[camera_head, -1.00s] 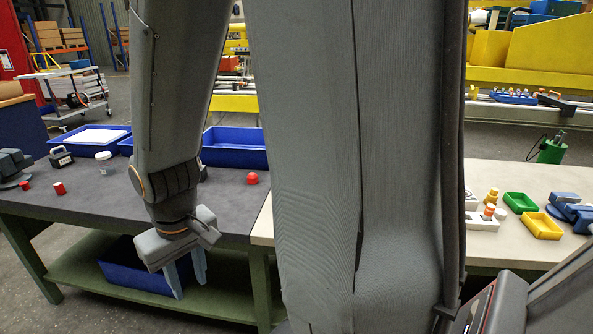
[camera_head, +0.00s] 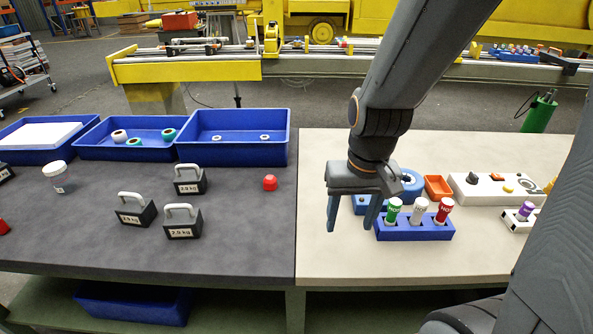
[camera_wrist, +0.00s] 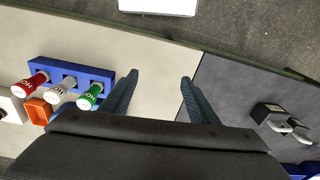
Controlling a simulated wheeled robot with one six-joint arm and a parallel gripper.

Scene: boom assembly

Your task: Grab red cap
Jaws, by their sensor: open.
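A small red cap-like piece (camera_head: 270,183) stands on the dark table (camera_head: 120,246), near its right edge in the head view. Another red piece (camera_head: 3,227) is cut off at the left edge. My gripper (camera_head: 351,220) is open and empty above the pale table, to the right of the red piece and left of a blue rack (camera_head: 415,230). The red piece by the seam does not show there.
The rack holds green, white and red-topped tubes close to my gripper. Black weights (camera_head: 183,222) with pale handles stand left of the red piece. Blue bins (camera_head: 232,155) line the back. The pale table's front left is clear.

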